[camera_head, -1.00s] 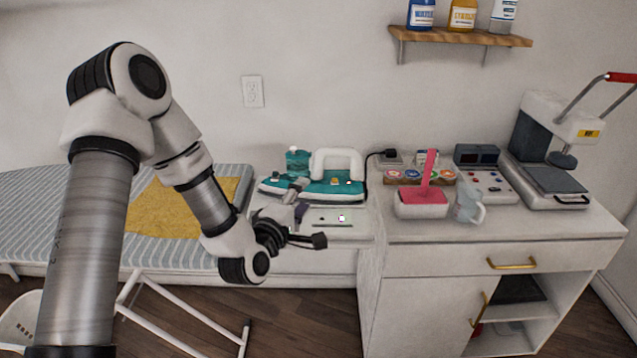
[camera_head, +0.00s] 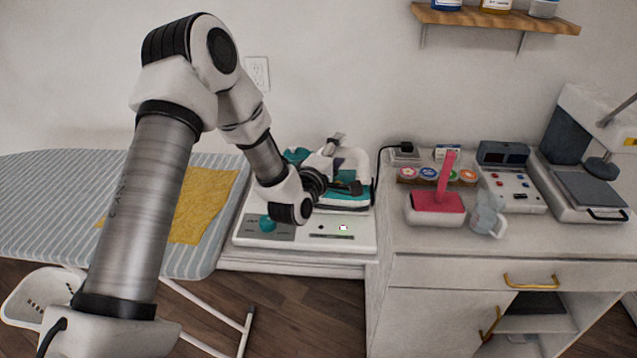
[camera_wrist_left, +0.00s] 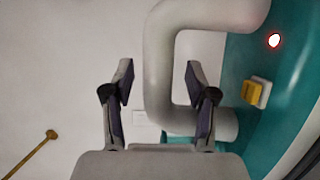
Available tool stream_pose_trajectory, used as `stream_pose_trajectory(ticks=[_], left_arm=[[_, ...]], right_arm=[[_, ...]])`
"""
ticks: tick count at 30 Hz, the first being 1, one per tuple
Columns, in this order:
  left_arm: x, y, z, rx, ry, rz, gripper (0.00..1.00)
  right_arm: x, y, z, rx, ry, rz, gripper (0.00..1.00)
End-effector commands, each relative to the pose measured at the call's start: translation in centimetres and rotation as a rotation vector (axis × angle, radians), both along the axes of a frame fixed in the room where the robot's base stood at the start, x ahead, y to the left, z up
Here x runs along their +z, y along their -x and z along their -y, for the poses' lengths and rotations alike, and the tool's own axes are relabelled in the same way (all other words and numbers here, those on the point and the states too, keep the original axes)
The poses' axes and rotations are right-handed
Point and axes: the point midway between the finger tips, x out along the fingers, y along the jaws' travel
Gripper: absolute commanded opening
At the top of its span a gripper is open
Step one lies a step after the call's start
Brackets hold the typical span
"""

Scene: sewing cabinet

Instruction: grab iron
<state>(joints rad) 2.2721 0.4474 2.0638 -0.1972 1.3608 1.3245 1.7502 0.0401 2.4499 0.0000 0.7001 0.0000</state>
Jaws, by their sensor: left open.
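The iron (camera_head: 357,163) has a teal body and a white loop handle. It sits on a white station (camera_head: 364,232) in the middle of the head view, partly hidden by my left arm. My left gripper (camera_head: 346,165) is over the iron by its handle, with its fingers spread. In the left wrist view, the open left gripper (camera_wrist_left: 162,87) has one bar of the pale handle (camera_wrist_left: 157,55) showing between its fingers. The teal body (camera_wrist_left: 240,60) lies to the right. I cannot tell whether the fingers touch the handle. My right gripper is not in view.
A striped ironing board (camera_head: 60,195) with a yellow cloth (camera_head: 203,208) is at the left. On the cabinet (camera_head: 420,240) stand a red-topped block (camera_head: 437,207), a small pitcher (camera_head: 487,216), a control box (camera_head: 512,190) and a press (camera_head: 590,190). A shelf (camera_head: 500,17) is above.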

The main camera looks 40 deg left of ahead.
Motion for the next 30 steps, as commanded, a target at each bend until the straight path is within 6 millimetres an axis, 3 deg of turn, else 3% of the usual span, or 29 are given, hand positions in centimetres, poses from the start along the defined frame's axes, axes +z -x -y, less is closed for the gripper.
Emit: stream_pose_trajectory(ticks=[4, 5, 9, 30], left_arm=[[0.0, 0.0, 0.0, 0.0, 0.0, 0.0, 0.57], [0.0, 0.0, 0.0, 0.0, 0.0, 0.0, 0.5], [0.0, 0.0, 0.0, 0.0, 0.0, 0.0, 0.01], [1.2, 0.0, 0.0, 0.0, -0.002, 0.007, 0.0]], right_arm=[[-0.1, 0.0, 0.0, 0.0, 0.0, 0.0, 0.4], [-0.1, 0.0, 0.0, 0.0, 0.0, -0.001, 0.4], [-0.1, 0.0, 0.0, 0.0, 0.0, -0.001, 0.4], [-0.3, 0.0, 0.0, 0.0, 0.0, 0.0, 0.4]])
